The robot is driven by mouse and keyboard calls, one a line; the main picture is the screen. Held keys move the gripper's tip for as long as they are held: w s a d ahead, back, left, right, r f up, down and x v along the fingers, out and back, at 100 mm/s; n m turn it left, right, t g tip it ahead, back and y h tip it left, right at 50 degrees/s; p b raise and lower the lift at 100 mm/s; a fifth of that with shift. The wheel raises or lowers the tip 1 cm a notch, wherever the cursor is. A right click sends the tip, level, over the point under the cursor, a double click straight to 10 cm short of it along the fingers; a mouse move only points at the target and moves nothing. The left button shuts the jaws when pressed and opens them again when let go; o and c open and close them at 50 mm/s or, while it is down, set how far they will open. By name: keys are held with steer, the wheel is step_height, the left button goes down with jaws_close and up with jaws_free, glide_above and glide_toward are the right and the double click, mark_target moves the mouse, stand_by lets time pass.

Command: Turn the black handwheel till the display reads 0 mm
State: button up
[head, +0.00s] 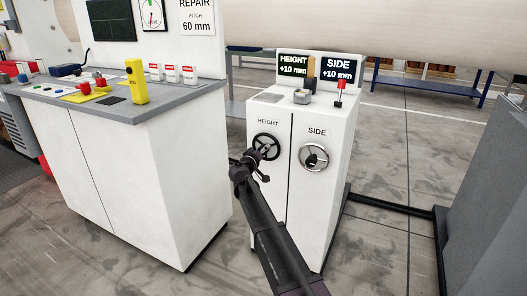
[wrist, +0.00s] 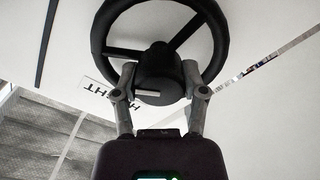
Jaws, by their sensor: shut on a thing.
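The black handwheel (head: 266,147) sits under the word HEIGHT on the front of a white cabinet (head: 270,190). It fills the top of the wrist view (wrist: 220,55), where its rim, spokes and hub show. My gripper (head: 252,158) is at the wheel. In the wrist view my gripper (wrist: 160,85) has its two fingers on either side of the hub, shut on it. The HEIGHT display (head: 293,65) on top of the cabinet reads +10 mm. My arm hides a little of the wheel's lower left in the head view.
A silver handwheel (head: 313,157) under SIDE is to the right, and the SIDE display (head: 338,69) reads +10 mm. A small red-topped lever (head: 340,88) stands on the cabinet. A white console (head: 140,160) with buttons is close on the left. A grey block (head: 490,220) is at right.

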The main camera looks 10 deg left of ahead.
steer(key=n, duration=0.4)
steer(key=shift+w+n, duration=0.1)
steer(key=shift+n, duration=0.2)
steer(key=n, duration=0.4)
steer(key=shift+f+n, duration=0.1)
steer(key=shift+n, duration=0.2)
steer(key=n, duration=0.4)
steer(key=shift+n, duration=2.3)
steer(key=o, duration=1.1)
steer(key=shift+f, duration=0.1)
steer(key=shift+o, duration=0.2)
